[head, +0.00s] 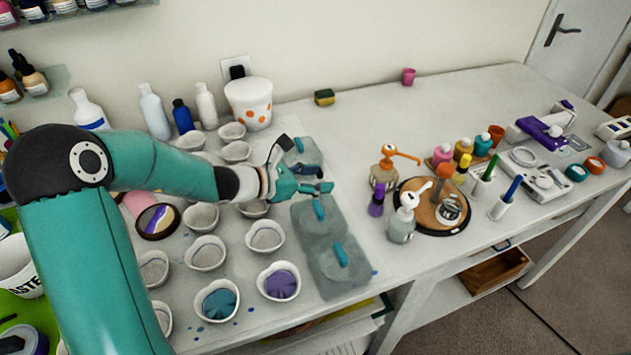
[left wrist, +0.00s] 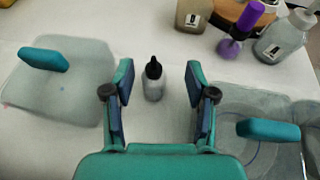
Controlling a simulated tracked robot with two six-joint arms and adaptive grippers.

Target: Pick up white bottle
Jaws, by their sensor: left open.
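In the left wrist view, a small bottle (left wrist: 154,88) with a pale grey-white body and a black nozzle stands upright on the white table. My left gripper (left wrist: 159,78) is open, with one finger on each side of the bottle and gaps between. In the head view my left gripper (head: 322,179) is over the grey molds, and this small bottle is hidden or too small to make out. Larger white bottles stand at the back by the wall: one with a blue label (head: 88,110), a tall one (head: 155,112) and a slimmer one (head: 206,106). My right gripper is not in view.
Grey molds with teal handles (head: 343,277) lie by the gripper, one on each side in the wrist view. Several cups (head: 205,253) stand left of them. A round wooden tray (head: 423,192), a pump bottle (head: 401,226) and a purple-topped bottle (head: 376,200) stand to the right.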

